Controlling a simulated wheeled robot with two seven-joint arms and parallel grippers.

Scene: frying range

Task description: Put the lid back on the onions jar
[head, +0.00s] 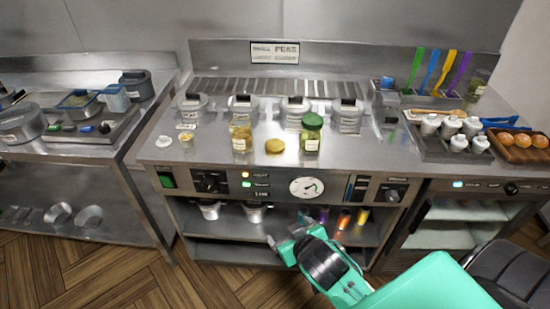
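An open glass jar (241,138) with pale yellowish contents and a white label stands upright on the steel counter; its label is too small to read. A round golden-yellow lid (275,146) lies flat on the counter just right of it, apart from the jar. A second jar (311,138) with a green lid on stands right of the loose lid. My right gripper (287,228) is low in front of the counter, below the control panel, with its fingers apart and nothing between them. My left gripper is not in view.
Several lidded steel containers (296,107) line the counter behind the jars. A small cup (186,138) stands at the left. White shakers in a tray (432,155) and a wooden tray (513,157) are at the right. The counter's front edge lies between my gripper and the jars.

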